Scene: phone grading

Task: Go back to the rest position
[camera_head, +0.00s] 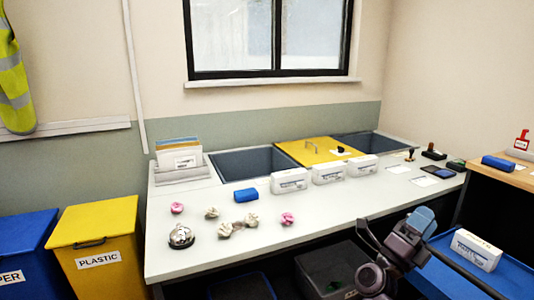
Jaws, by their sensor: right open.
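My right gripper (398,240) is in the lower right, in front of the white table's (330,212) front edge. It is dark grey with a blue-grey part at its upper end. It is open, and I see nothing held in it. My left gripper is not in view.
White boxes (289,181), a blue item (246,195), crumpled pieces (225,229) and a bell (181,236) are on the table. A blue tray (440,245) with a white box (476,250) is right of my gripper. Yellow (100,250) and blue bins stand left.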

